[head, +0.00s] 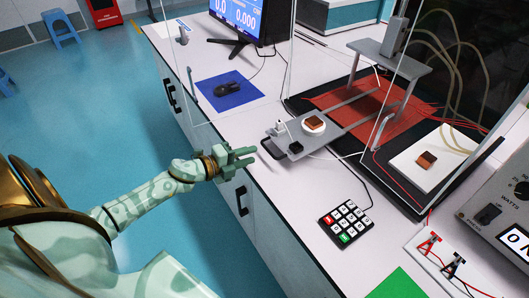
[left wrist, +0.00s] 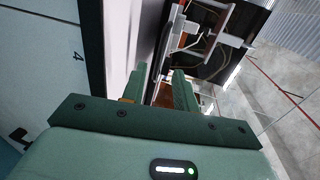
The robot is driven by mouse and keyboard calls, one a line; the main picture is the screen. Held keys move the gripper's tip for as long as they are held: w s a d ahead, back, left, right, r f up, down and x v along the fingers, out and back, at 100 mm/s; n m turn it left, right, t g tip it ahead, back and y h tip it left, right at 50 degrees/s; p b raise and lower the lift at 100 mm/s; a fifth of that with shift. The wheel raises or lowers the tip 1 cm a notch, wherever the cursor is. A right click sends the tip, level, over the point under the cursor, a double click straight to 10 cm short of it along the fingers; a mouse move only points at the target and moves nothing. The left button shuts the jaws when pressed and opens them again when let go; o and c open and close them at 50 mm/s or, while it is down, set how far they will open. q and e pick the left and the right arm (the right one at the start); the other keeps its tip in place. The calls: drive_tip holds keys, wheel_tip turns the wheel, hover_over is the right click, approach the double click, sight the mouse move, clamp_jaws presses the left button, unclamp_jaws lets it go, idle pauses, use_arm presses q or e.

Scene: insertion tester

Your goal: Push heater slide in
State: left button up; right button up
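The heater slide is a grey plate (head: 272,144) on two long grey rails, and it sticks out toward the bench's front edge. On it are a white round disc (head: 304,131) with a brown block (head: 314,122), and a small black piece (head: 295,147) at its front. My left gripper (head: 250,157) is just in front of the slide's near end, at the bench edge. Its fingers are apart with nothing between them; they also show in the left wrist view (left wrist: 158,88). They look clear of the slide, though the exact gap is hard to judge. My right gripper is not in view.
A grey stand (head: 391,62) rises over a red mat (head: 350,97) behind the slide, with clear panels and hanging wires around. A keypad (head: 345,221) lies to the right, a mouse (head: 226,89) on a blue pad to the left. A white plate with a brown block (head: 426,160) is farther right.

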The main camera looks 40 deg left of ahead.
sight(267, 150)
use_arm(q)
drive_tip(key=x, duration=0.6)
drive_tip(key=shift+b, duration=0.4)
clamp_jaws()
